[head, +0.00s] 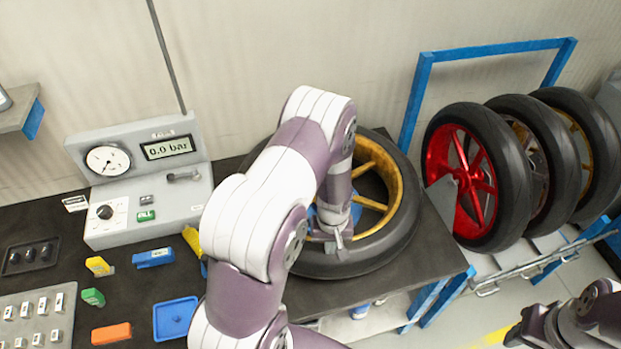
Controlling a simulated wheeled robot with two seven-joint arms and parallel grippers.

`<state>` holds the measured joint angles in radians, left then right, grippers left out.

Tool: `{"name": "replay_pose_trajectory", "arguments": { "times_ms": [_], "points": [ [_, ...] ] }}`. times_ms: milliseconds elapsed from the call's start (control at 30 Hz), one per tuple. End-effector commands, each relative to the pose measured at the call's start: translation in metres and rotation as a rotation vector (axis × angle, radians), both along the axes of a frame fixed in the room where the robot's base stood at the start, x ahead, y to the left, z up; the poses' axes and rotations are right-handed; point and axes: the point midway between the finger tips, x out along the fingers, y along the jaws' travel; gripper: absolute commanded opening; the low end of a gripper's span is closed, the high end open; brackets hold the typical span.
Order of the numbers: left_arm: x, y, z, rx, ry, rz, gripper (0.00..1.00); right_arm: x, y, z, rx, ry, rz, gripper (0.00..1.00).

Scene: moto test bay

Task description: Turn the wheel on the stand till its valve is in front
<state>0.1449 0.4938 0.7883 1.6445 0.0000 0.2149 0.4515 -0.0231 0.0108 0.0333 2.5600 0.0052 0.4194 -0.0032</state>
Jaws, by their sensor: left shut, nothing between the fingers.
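The wheel, with a black tyre (365,262) and a yellow spoked rim (398,185), lies nearly flat at the right end of the dark bench. Only a bit of blue under its middle shows, perhaps the stand. My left arm crosses over the wheel and hides its left part. My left gripper (338,246) points down at the near side of the rim, shut and empty; I cannot tell whether it touches the wheel. I cannot make out the valve. My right gripper (514,336) is low at the bottom right, away from the wheel, its fingers unclear.
A gauge unit (140,170) reading 0.0 bar stands at the back left. A blue tray (176,318), small coloured blocks (111,333) and a grey panel (35,315) lie on the bench (430,255). A blue rack (490,48) with several wheels stands right.

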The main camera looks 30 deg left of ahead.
Motion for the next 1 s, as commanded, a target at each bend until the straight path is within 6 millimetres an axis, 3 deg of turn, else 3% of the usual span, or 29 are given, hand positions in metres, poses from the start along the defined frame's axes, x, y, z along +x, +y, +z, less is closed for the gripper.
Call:
{"name": "replay_pose_trajectory", "arguments": {
  "times_ms": [1000],
  "points": [
    [-0.0001,-0.0001,-0.0069,0.000,0.000,0.000,0.00,0.0000,0.0000,-0.0052,0.000,0.000,0.000,0.43]
  ]
}}
